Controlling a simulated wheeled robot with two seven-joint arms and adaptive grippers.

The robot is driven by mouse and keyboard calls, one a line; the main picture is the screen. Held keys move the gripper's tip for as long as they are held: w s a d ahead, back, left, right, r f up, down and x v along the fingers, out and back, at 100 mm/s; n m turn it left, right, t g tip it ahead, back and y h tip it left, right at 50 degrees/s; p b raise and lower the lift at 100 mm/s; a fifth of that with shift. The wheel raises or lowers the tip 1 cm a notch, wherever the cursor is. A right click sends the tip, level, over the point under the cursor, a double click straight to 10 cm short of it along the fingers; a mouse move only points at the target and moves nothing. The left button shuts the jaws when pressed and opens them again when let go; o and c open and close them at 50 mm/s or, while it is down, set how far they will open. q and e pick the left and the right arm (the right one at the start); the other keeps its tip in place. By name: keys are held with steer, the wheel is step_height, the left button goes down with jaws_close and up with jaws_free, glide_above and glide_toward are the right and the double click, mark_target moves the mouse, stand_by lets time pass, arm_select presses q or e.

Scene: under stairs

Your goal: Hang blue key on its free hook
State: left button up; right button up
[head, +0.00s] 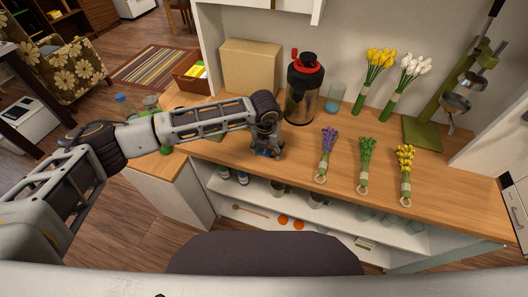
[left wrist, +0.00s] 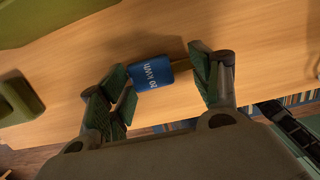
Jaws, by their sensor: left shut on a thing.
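The blue key's tag (left wrist: 152,73) shows in the left wrist view, with white lettering that appears upside down. It lies between the fingers of my left gripper (left wrist: 166,84), which is shut on it close above the wooden counter. The key's metal part is not clear. In the head view my left gripper (head: 268,150) points down at the counter in front of the dark jug, with a small bit of blue at its tips. I cannot make out any hook in either view. My right gripper is not in view.
The wooden counter (head: 290,160) holds a dark jug with a red top (head: 303,88), a cardboard box (head: 250,66), flower bunches (head: 365,160) and a green stand (head: 424,130). Green things (left wrist: 20,98) are at left in the wrist view. Open shelves (head: 300,205) are below.

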mark_target(267, 153)
arm_select(q)
steer(key=shift+s+a+f, duration=0.1)
steer(key=shift+s+f, duration=0.15)
steer(key=c, duration=0.4)
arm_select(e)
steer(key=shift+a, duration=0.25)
arm_select(q)
steer(key=shift+s+f, duration=0.15)
steer(key=shift+r, duration=0.55)
steer(key=r, duration=0.3)
steer(key=r+b, duration=0.1)
steer(key=r, duration=0.2)
steer(key=r+b, duration=0.1)
steer(key=r, duration=0.2)
steer(key=shift+w+r, duration=0.25)
steer(key=shift+w, duration=0.05)
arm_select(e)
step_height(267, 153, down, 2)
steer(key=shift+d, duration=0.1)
